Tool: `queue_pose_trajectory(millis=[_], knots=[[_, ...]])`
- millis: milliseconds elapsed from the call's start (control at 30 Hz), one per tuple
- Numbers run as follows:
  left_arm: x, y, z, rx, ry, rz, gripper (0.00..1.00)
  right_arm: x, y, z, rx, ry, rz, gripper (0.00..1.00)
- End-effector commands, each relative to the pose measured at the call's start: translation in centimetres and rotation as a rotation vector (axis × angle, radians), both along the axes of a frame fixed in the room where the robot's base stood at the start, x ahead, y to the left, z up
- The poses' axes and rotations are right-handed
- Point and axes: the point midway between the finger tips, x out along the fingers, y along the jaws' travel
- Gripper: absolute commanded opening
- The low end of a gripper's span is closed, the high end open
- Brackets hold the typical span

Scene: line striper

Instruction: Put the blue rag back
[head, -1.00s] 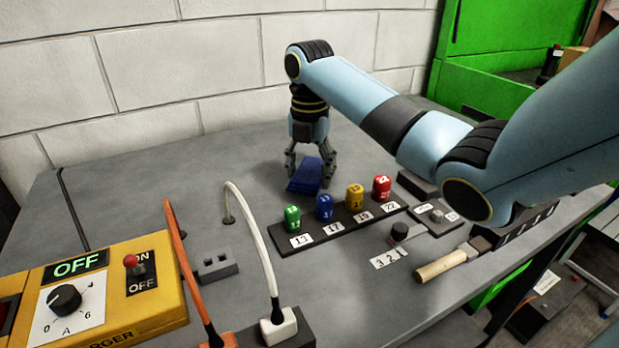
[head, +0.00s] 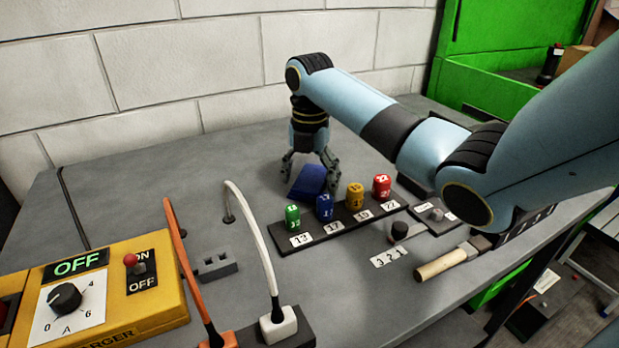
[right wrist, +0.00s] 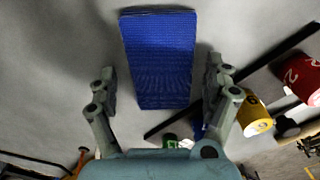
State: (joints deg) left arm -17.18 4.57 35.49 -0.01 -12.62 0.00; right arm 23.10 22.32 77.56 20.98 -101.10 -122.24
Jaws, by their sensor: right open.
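The blue rag (head: 309,179) is on the grey table behind the row of numbered blocks. In the right wrist view the rag (right wrist: 158,55) is a ribbed blue rectangle. My right gripper (head: 311,188) points down over the rag with its fingers spread. In the right wrist view the open gripper (right wrist: 160,78) has one finger on each side of the rag, with a gap on both sides. My left gripper is not in view.
A dark rack (head: 345,222) with green, blue, yellow and red numbered blocks stands close in front of the rag. A white cable (head: 258,225) arches at the left. A yellow charger box (head: 110,295) is at front left.

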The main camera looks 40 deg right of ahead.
Motion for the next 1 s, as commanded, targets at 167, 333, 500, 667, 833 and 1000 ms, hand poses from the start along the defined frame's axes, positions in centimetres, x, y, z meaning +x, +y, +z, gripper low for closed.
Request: queue_pose_trajectory(millis=[167, 333, 500, 667, 833, 1000], knots=[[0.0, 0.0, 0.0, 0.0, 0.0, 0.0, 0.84, 0.1, -0.1, 2.0, -0.002, -0.005, 0.0, 0.84], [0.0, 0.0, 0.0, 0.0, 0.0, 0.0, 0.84, 0.2, -0.1, 5.9, -0.003, -0.007, 0.001, 0.84], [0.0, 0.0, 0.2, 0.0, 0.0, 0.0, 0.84, 0.1, -0.1, 9.9, -0.002, -0.005, 0.0, 0.84], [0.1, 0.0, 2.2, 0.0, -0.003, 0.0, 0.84, 0.0, 0.0, 12.0, 0.0, -0.001, -0.001, 0.84], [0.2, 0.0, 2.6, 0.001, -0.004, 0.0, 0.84, 0.0, 0.0, 12.4, 0.0, -0.001, -0.001, 0.84], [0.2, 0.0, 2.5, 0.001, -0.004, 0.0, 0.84, 0.0, 0.0, 12.2, 0.0, -0.001, -0.001, 0.84]])
